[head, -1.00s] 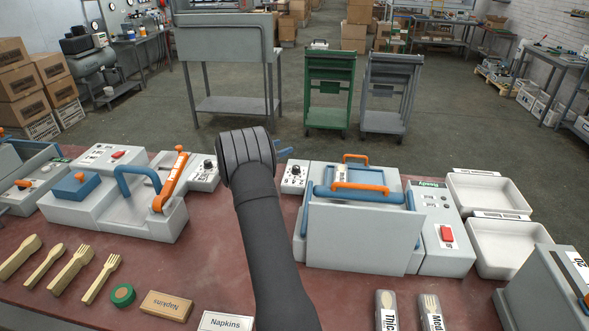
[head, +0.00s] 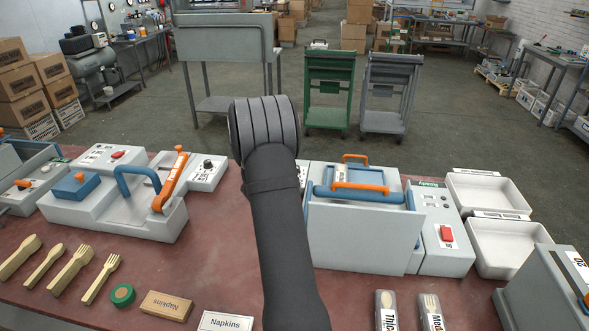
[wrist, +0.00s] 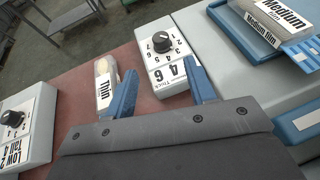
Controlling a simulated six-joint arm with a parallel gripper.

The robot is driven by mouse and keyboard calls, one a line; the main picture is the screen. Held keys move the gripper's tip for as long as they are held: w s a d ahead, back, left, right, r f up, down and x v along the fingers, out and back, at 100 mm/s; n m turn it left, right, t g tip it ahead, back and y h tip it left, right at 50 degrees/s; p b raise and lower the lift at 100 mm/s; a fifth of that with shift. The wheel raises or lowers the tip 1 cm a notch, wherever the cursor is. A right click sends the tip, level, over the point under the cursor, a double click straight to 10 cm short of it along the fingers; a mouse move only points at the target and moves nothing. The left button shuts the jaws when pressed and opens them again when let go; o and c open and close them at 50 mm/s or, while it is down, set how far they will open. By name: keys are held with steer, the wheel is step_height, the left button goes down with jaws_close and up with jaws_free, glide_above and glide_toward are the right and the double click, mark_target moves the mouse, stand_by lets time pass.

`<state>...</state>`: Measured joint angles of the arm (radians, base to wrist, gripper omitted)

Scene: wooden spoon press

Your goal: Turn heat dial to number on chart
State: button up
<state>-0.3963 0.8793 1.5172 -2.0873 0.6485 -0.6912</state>
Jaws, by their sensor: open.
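In the wrist view, a white control box has a black round dial (wrist: 164,41) ringed by numbers, with a chart panel (wrist: 172,74) showing large 4 and 6 below it. My gripper (wrist: 160,70) is open, its two blue fingers on either side of this box's near part, the dial beyond the tips. I cannot tell any contact. A second dial (wrist: 12,118) sits on another box at left, with a LOW label. Which one is the heat dial is not readable. In the head view, my arm hides my fingers and most of the right dial box (head: 302,172); the left dial box (head: 207,170) shows clearly.
A pack labelled Thin (wrist: 103,82) is beside my left finger. A Medium pack (wrist: 278,22) lies on the machine at right. In the head view, the orange-handled press (head: 363,235) stands right of my arm, and wooden cutlery (head: 72,268) lies at front left.

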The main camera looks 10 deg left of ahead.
steer(key=x, duration=1.2)
steer(key=shift+w, duration=0.1)
steer(key=c, duration=1)
steer(key=shift+o, duration=0.2)
steer(key=shift+m+h, duration=0.3)
steer(key=shift+h, duration=0.1)
steer(key=m+h, duration=0.1)
steer(key=m+g+h, duration=0.1)
steer(key=m+h, duration=0.1)
steer(key=shift+a+f+g, duration=0.1)
steer(key=shift+a+g, duration=0.2)
steer(key=shift+w+a+m+g+h, duration=0.1)
steer(key=shift+m+g+h, duration=0.65)
steer(key=shift+m+h, duration=0.2)
steer(key=shift+w+m+g+h, duration=0.15)
steer(key=shift+m+g+h, duration=0.65)
steer(key=shift+m, duration=0.25)
steer(key=shift+h, duration=0.35)
steer(key=o, duration=1)
steer(key=shift+c, duration=0.2)
